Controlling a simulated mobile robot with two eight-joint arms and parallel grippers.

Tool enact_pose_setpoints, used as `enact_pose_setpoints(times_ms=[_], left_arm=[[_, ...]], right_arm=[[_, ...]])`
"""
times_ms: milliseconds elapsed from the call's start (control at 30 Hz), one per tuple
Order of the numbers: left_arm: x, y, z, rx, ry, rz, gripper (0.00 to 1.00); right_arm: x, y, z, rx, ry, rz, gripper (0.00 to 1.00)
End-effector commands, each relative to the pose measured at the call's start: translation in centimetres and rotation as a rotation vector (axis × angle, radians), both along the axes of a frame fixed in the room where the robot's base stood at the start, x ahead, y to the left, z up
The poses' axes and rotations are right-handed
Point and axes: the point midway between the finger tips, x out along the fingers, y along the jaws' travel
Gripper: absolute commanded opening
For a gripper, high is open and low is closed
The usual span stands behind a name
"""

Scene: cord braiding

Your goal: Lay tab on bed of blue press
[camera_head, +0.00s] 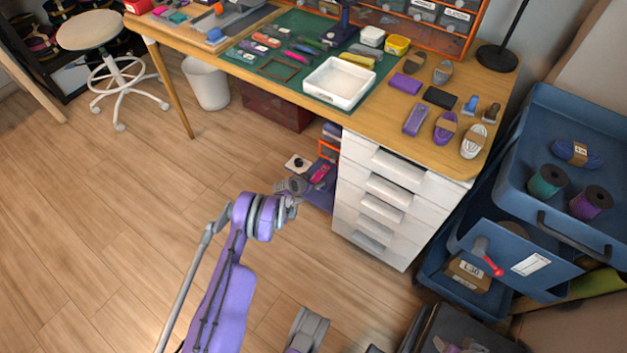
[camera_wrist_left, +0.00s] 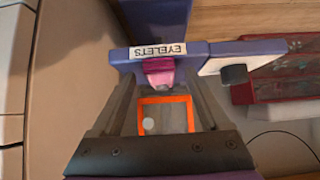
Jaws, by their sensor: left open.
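My left gripper (camera_head: 292,186) is low over the floor, beside the white drawer unit. In the left wrist view its fingers (camera_wrist_left: 160,95) are apart. A pink piece (camera_wrist_left: 160,72) lies at the gap between them, with no clear grip on it; it shows in the head view too (camera_head: 320,174). The piece is at a blue-violet stand (camera_wrist_left: 225,47) labelled EYELETS. I cannot tell whether the pink piece is the tab. A dark blue upright device (camera_head: 343,22) stands at the back of the green mat, perhaps the blue press; its bed is not clear.
The white drawer unit (camera_head: 358,206) stands close to the right of my left gripper. An orange frame (camera_wrist_left: 140,114) shows beyond the fingers. A red box (camera_head: 270,105) sits under the desk. A white tray (camera_head: 340,82) is on the mat.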

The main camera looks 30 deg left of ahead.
Motion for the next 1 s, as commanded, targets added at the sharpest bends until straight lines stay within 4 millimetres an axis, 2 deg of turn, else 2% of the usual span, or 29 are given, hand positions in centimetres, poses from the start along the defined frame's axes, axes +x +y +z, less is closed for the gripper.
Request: enact_pose_setpoints(times_ms=[533, 700, 1000], left_arm=[[-7.0, 0.6, 6.3, 0.000, 0.000, 0.001, 0.79], [-7.9, 0.6, 7.0, 0.000, 0.000, 0.000, 0.79], [-7.8, 0.4, 7.5, -0.002, 0.003, -0.001, 0.79]], right_arm=[[-0.4, 0.0, 2.1, 0.000, 0.000, 0.000, 0.50], [-0.4, 0.0, 2.3, 0.000, 0.000, 0.000, 0.50], [-0.4, 0.0, 2.3, 0.000, 0.000, 0.000, 0.50]])
